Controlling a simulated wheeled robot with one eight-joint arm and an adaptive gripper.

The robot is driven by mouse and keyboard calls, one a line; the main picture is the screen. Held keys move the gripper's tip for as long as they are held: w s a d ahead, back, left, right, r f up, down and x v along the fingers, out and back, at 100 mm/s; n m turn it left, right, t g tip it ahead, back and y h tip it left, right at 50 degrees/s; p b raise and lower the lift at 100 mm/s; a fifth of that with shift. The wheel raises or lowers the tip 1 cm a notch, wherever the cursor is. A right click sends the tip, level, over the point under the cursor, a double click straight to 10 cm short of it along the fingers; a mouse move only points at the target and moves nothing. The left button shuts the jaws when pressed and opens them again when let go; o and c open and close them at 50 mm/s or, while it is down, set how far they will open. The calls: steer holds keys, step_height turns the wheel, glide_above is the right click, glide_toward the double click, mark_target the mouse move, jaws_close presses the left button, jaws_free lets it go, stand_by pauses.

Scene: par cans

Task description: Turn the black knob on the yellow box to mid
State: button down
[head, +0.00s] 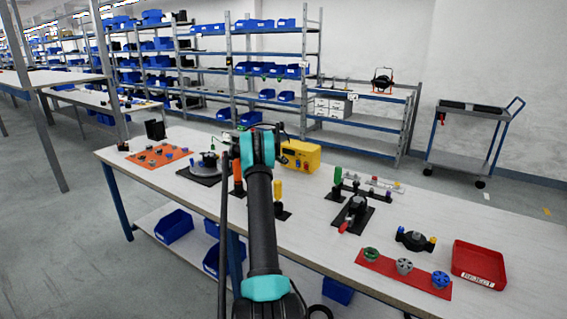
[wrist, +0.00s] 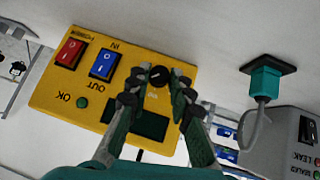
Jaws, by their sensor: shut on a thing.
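The yellow box (head: 302,155) stands toward the back of the table in the head view, partly behind my arm. In the wrist view its yellow face (wrist: 50,98) appears upside down. The black knob (wrist: 158,74) is near the edge of that face, above a dark display (wrist: 140,122) in the picture. My gripper (wrist: 158,78) is shut on the knob, with a dark fingertip on each side. The knob's pointer and scale marks are too small to read. In the head view my arm hides the fingers and the knob.
A red switch (wrist: 70,53), a blue switch (wrist: 104,63) and a green OK lamp (wrist: 82,102) share the box face. A teal plug with a grey cable (wrist: 264,84) and a grey leak box (wrist: 285,140) are at the right. The red tray (head: 478,262) is far right.

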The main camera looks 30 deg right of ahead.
stand_by(0.3)
steer(key=c, duration=1.3)
jaws_free()
steer(key=shift+c, duration=0.2)
steer(key=v, duration=1.2)
steer(key=shift+w+a+f, duration=0.1)
steer(key=shift+w, duration=0.05)
